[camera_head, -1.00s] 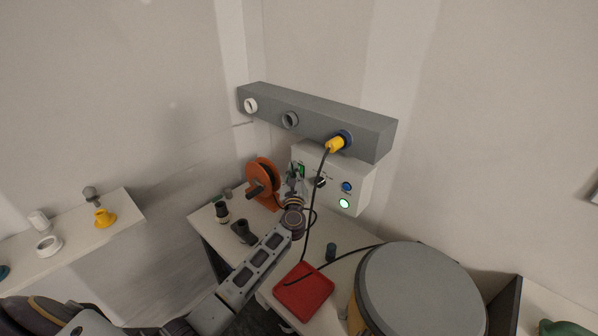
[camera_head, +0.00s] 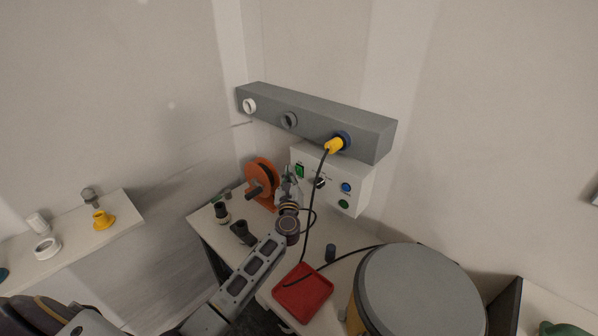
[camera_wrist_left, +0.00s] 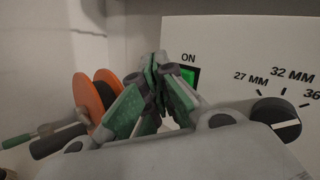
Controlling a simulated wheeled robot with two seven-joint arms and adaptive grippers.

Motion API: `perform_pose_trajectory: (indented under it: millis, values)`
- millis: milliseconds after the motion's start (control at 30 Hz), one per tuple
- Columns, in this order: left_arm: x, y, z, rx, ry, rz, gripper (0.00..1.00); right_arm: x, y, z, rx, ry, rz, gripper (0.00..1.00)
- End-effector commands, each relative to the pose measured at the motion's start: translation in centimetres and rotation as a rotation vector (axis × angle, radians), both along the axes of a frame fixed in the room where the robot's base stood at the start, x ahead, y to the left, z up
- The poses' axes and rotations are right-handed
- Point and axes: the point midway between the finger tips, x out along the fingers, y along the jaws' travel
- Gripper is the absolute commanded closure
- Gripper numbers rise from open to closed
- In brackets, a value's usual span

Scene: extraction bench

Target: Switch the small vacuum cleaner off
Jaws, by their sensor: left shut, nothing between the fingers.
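A white control box (camera_head: 333,180) hangs under the grey rail. It carries a green switch (camera_head: 299,170), a black knob (camera_head: 320,183), a blue button (camera_head: 346,187) and a green lamp (camera_head: 343,204), which is dark. In the left wrist view the switch (camera_wrist_left: 188,76) has "ON" printed above it, and my fingers partly cover it. My left gripper (camera_head: 287,176) is shut and empty, just left of the switch; I cannot tell whether it touches. A round drum with a grey lid (camera_head: 422,295), likely the vacuum cleaner, stands at lower right. My right gripper is not in view.
An orange reel (camera_head: 262,179) stands close left of my gripper. A black cable hangs from a yellow plug (camera_head: 334,146) in the grey rail (camera_head: 316,118) past the box. A red tray (camera_head: 303,290) and dark fittings (camera_head: 243,234) lie on the bench.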

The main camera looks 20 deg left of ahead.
Motion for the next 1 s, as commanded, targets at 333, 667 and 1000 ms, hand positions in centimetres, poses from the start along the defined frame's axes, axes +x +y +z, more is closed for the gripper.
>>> perform_pose_trajectory:
  millis: [333,667,1000]
  values:
    - [-2.0,0.8,0.4,-0.001,0.001,0.002,1.0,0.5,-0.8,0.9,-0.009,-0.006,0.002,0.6]
    - [-3.3,1.2,0.7,0.0,-0.001,0.001,1.0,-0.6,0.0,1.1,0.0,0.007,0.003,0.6]
    - [-3.3,1.2,0.6,0.001,0.0,0.001,1.0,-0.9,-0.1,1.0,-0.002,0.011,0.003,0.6]
